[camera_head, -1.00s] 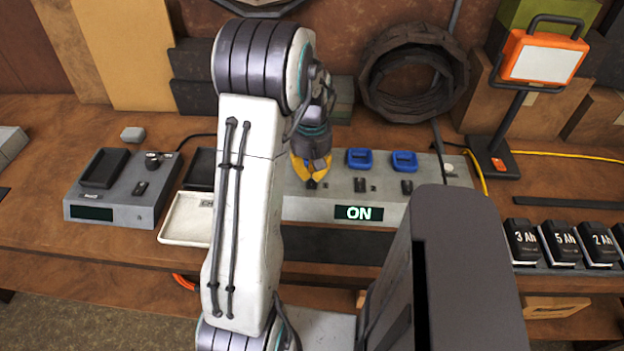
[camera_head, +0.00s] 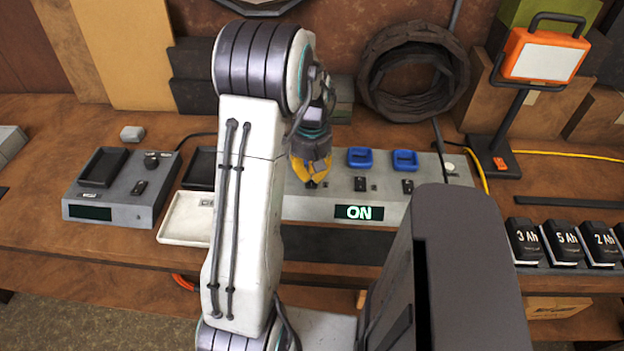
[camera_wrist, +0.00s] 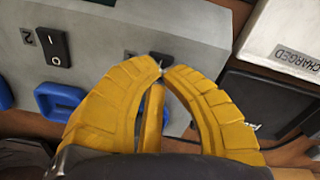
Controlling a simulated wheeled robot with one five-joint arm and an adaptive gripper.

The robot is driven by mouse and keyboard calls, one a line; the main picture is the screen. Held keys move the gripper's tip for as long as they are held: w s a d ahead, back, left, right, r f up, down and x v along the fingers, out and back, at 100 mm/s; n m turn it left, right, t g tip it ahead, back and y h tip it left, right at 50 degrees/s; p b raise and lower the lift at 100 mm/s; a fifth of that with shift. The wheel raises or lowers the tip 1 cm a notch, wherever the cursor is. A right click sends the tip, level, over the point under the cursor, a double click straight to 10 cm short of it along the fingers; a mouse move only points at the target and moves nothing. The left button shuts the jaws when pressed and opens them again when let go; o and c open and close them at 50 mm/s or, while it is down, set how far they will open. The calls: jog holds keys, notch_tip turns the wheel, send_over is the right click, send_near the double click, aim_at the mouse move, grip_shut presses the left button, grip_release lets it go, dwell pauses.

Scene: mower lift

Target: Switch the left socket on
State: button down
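The grey socket panel (camera_head: 430,205) lies on the bench with a lit "ON" display (camera_head: 358,213) on its front. Two blue sockets, one in the middle (camera_head: 360,158) and one at the right (camera_head: 404,160), show with a dark rocker switch in front of each. The switch marked 2 (camera_wrist: 53,45) shows in the wrist view beside a blue socket (camera_wrist: 60,100). My gripper (camera_head: 314,184) is at the panel's left part, pointing down, its yellow fingertips (camera_wrist: 161,70) together low over the surface.
A white tray (camera_head: 172,232), labelled "CHARGED" in the wrist view, stands left of the panel. A grey device (camera_head: 118,205) with a dark display is farther left. An orange work lamp (camera_head: 541,58) and several batteries (camera_head: 523,240) are at the right.

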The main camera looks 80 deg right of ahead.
aim_at(312, 184)
jog(key=shift+f+b, duration=1.1)
jog(key=shift+f, duration=0.3)
dwell(0.6)
jog(key=shift+r, duration=0.15)
jog(key=shift+r+p, duration=2.7)
jog(key=shift+r, duration=0.75)
